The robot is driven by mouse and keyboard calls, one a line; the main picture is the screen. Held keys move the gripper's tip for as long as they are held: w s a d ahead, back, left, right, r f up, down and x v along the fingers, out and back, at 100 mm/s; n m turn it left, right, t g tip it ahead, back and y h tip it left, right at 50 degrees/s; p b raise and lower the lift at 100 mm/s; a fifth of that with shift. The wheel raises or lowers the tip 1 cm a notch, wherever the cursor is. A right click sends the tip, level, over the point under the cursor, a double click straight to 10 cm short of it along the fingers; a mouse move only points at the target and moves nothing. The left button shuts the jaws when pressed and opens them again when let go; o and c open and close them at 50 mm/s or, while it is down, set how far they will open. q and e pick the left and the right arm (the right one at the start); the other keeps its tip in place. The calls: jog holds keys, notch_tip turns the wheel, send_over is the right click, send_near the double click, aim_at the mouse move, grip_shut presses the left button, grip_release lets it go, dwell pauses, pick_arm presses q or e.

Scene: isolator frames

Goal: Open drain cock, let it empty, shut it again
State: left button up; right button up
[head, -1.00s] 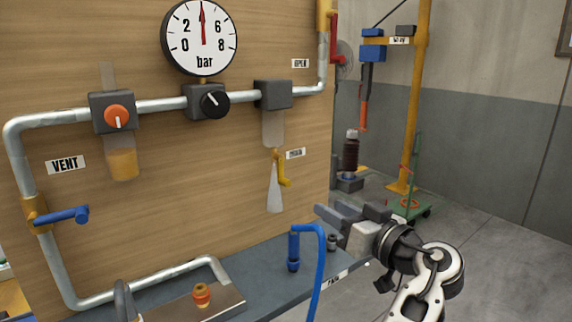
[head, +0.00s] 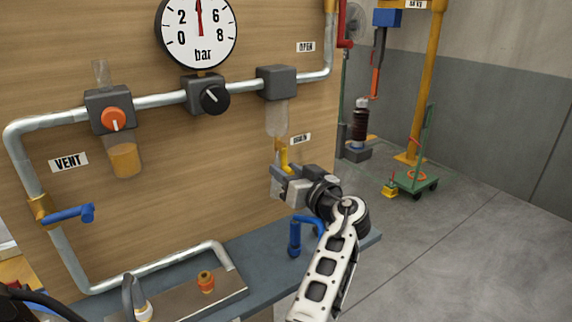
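The drain cock is a small brass valve with a yellow lever (head: 284,158), below a clear bowl (head: 277,119) that hangs from a grey block (head: 276,83) on the pipe. I cannot tell whether the fingers are apart or closed on the lever. The pale cone under the cock is not visible now; my gripper covers that spot.
A gauge (head: 199,31) with its needle near the top, a black knob (head: 214,99) and a blue vent lever (head: 68,214) are on the wooden panel. A blue hose fitting (head: 295,237) stands on the shelf (head: 262,268) below my gripper.

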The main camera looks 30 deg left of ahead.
pick_arm(q)
grip_shut()
pick_arm(e)
jog(key=shift+d+f, duration=0.1)
jog(key=shift+f, duration=0.05)
pick_arm(q)
jog(key=shift+s+a+m, duration=0.1)
jog(key=shift+s+m, duration=0.05)
jog(key=shift+m, duration=0.15)
jog(key=s+a+r+m+p, duration=0.1)
jog(key=s+r+m, duration=0.3)
jog(key=m, duration=1.3)
jog(key=shift+s+a+r+p, duration=0.2)
jog(key=shift+a+r+p, duration=0.15)
jog(key=shift+r+p, duration=0.35)
pick_arm(e)
jog(key=shift+s+d+r, duration=0.2)
jog(key=shift+r, duration=0.45)
pick_arm(q)
jog(key=shift+f+m, duration=0.1)
jog(key=shift+m, duration=0.2)
